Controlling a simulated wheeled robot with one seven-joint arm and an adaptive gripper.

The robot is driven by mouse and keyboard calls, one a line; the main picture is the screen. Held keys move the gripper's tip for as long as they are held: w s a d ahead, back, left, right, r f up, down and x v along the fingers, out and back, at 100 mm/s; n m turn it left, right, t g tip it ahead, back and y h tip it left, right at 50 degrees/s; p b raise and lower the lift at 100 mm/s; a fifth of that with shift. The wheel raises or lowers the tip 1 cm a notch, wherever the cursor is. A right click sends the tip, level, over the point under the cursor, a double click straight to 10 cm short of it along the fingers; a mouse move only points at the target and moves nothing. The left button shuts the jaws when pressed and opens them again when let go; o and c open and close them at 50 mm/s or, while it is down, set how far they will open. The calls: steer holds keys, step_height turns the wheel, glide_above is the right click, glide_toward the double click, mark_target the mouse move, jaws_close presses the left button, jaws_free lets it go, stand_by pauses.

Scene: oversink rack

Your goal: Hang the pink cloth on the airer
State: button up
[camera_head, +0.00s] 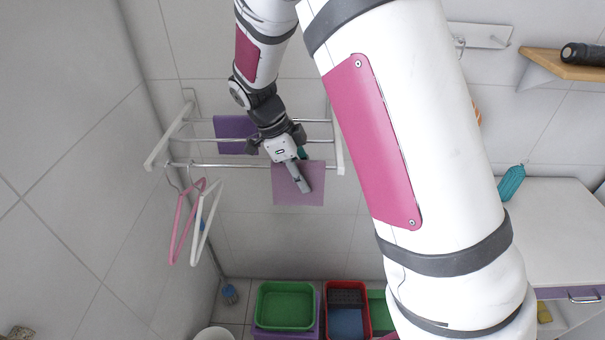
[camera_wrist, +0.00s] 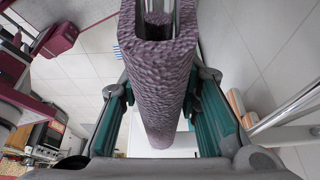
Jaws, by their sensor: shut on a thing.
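The pink cloth (camera_head: 287,195), a mauve-pink square, is at the front rail of the wall airer (camera_head: 225,166), near its right end. It hangs below the rail line; whether the rail bears it I cannot tell. My gripper (camera_head: 300,178) reaches down over the cloth's upper part and is shut on it. In the wrist view the textured cloth (camera_wrist: 155,90) is a thick fold with a hollow at its top, between the teal-sided fingers of my gripper (camera_wrist: 160,60). The cloth's far side is hidden.
A purple cloth (camera_head: 232,134) hangs farther back on the airer. A pink hanger (camera_head: 180,220) and a white hanger (camera_head: 205,225) hang at the front left. Green (camera_head: 285,305) and red (camera_head: 331,288) crates stand below. A wooden shelf (camera_head: 570,65) is at right.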

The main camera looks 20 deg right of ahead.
steer(key=o, duration=1.2)
steer(key=v, duration=1.2)
steer(key=shift+f, duration=0.1)
steer(key=shift+s+d+r+n, duration=0.1)
steer(key=shift+s+r+n, duration=0.2)
steer(key=shift+r, duration=0.15)
steer(key=shift+s+d+r+n+t+y, duration=0.6)
steer(key=shift+s+r+n+t, duration=0.75)
steer(key=shift+s+n, duration=2.45)
steer(key=shift+s+d+r+n+t+y, duration=0.4)
steer(key=shift+s+r+n+t+y, duration=0.85)
steer(key=shift+s+n, duration=2.55)
steer(key=shift+s+d+r+n+t+y, duration=0.15)
steer(key=shift+s+d+r+n+t, duration=0.8)
steer(key=shift+s+n, duration=2.85)
steer(key=shift+s+a+r+m, duration=0.15)
steer(key=shift+a+r, duration=0.1)
steer(key=shift+r, duration=0.15)
steer(key=shift+s+a+r+m, duration=0.1)
steer(key=shift+a+r+m, duration=0.1)
steer(key=shift+r, duration=0.2)
